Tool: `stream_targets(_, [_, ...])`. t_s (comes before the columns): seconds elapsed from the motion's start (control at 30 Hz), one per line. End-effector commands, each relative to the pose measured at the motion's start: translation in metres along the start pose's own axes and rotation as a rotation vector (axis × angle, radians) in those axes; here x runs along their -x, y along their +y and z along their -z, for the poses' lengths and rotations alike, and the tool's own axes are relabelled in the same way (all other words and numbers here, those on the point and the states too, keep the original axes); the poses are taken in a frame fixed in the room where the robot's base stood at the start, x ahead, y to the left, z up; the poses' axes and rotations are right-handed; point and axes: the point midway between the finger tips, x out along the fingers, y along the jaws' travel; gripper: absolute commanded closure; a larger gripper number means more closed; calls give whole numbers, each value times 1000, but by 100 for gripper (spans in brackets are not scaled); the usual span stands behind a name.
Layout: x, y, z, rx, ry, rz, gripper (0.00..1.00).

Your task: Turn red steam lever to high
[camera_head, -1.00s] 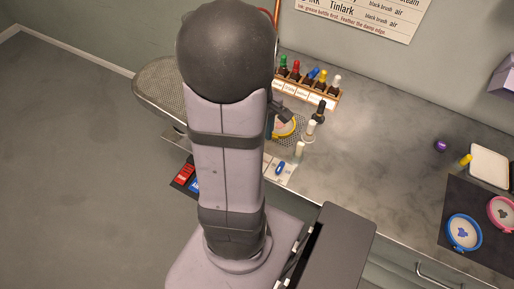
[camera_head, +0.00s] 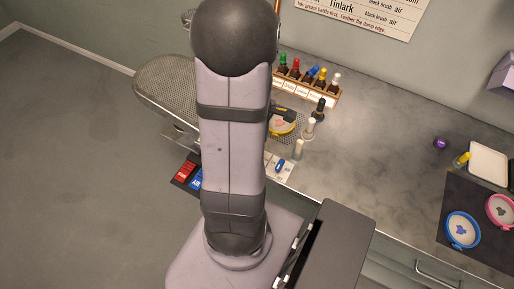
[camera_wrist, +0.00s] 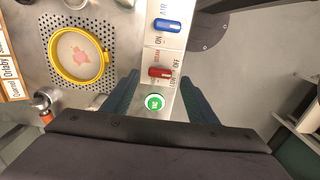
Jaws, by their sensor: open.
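The red steam lever (camera_wrist: 160,72) is on a pale panel in the wrist view, lying crosswise beside small lettering that includes LOW and OFF. I cannot tell its exact setting. My gripper (camera_wrist: 158,80) is open and empty. Its two fingers stand apart on either side of the panel strip, with the red lever near the tips. I cannot judge the height between them. A blue air lever (camera_wrist: 168,26) sits farther up the panel and also shows in the head view (camera_head: 280,166). A green button (camera_wrist: 154,101) lies between the fingers. My arm hides the red lever and gripper in the head view.
A yellow hoop (camera_wrist: 105,55) lies on a perforated plate left of the panel. A bottle rack (camera_head: 306,88) and loose bottles (camera_head: 310,128) stand nearby on the counter. The ironing board (camera_head: 150,84) is at left. The middle of the counter is clear.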

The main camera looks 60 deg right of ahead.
Motion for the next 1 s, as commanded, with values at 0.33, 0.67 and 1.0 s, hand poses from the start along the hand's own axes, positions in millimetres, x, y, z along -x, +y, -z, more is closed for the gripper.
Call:
stream_targets(0.33, [-29,-1,0,-1,-1,2,47])
stream_targets(0.67, [-32,0,0,-1,0,-1,47])
stream_targets(1.0, [-31,0,0,-1,0,0,88])
